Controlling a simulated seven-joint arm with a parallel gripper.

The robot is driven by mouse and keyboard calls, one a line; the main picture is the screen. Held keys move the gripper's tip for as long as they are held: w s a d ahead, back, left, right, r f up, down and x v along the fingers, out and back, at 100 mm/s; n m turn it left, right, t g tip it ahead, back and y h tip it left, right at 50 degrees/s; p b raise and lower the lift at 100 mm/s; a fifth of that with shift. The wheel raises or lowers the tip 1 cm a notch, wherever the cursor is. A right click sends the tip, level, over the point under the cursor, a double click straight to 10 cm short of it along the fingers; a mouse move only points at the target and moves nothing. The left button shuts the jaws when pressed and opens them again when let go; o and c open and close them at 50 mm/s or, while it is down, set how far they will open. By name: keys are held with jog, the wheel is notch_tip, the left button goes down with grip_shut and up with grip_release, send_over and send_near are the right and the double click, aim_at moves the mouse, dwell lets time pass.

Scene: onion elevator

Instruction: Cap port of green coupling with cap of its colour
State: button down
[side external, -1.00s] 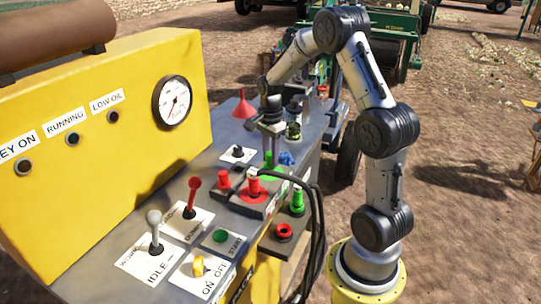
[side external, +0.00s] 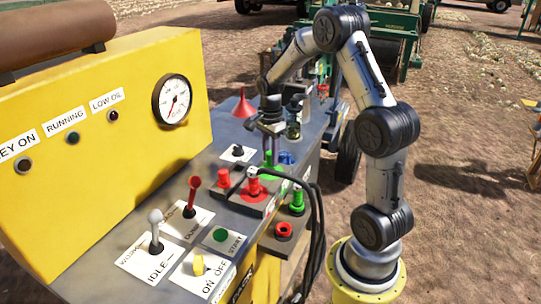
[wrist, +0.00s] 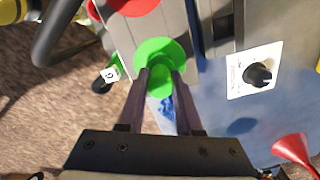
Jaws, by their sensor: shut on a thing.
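My gripper (wrist: 161,72) points down over the coupling block and is shut on a green cap (wrist: 160,83), mostly hidden between the fingers. The green coupling (wrist: 158,47) shows as a round green disc just beyond the fingertips in the wrist view. The cap lines up closely with the disc; I cannot tell whether it is seated on the port. In the side view a bit of green (side external: 268,157) shows below my gripper (side external: 269,146). The red coupling (side external: 254,186) stands beside it, nearer the camera.
A green fitting (side external: 297,200) and a red ring (side external: 284,230) sit at the lower right. Black hoses (side external: 318,220) curve down beside the block. A red funnel (wrist: 291,148) and a black knob (wrist: 258,75) stand nearby. Blue fitting (wrist: 167,117) lies close behind the fingers.

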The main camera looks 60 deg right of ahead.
jog(key=shift+f, duration=1.05)
dwell(1.1)
dwell(0.4)
jog(key=shift+c, duration=0.5)
grip_release()
jog(key=shift+r, duration=0.1)
jog(key=shift+r, duration=3.4)
